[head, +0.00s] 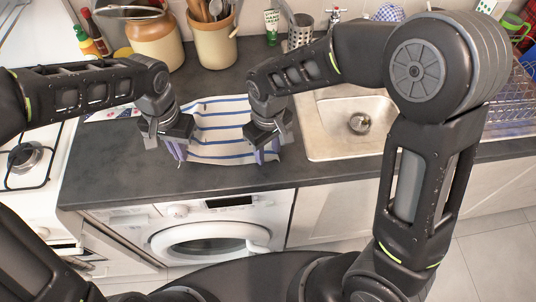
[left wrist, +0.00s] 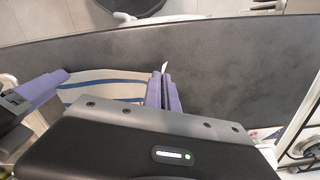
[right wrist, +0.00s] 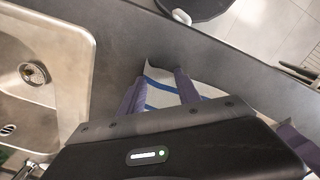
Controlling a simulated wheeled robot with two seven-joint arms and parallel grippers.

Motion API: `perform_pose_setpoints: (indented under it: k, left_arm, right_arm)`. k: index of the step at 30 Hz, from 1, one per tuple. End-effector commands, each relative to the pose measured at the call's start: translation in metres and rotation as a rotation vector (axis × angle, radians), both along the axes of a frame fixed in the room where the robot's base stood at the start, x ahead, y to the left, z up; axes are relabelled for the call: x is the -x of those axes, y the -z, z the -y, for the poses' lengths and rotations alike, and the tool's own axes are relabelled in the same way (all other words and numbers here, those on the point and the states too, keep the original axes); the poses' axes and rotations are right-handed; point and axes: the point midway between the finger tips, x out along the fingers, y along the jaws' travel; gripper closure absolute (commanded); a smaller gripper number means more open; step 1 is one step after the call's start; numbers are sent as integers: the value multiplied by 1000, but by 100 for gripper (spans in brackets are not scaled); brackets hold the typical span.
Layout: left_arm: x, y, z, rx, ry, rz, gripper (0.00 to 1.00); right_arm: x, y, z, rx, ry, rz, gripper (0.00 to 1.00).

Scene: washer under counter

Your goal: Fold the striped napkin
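The striped napkin (head: 222,132), cream with blue stripes, lies spread on the dark counter between my two grippers. My left gripper (head: 178,152) is at its front left corner. In the left wrist view its purple fingers (left wrist: 163,85) are close together, with a small white tip of cloth between and past them. My right gripper (head: 266,153) is at the front right corner. In the right wrist view its fingers (right wrist: 160,76) stand apart, with the napkin (right wrist: 161,92) showing between them. My grippers and forearms hide parts of the napkin's sides.
A steel sink (head: 345,125) is to the right of the napkin. Jars and a utensil pot (head: 214,42) stand at the back. A stove (head: 30,160) is at the left. The washer (head: 212,228) is under the counter's front edge. Bare counter lies left of and before the napkin.

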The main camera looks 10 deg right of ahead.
Motion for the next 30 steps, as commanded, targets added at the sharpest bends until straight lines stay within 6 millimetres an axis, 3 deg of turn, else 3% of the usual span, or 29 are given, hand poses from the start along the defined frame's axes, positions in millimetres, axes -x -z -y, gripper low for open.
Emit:
perform_pose_setpoints:
  k: [30]
  left_arm:
    - [0, 0, 0, -1, 0, 0, 100]
  right_arm:
    - [1, 1, 1, 1, 0, -3, 100]
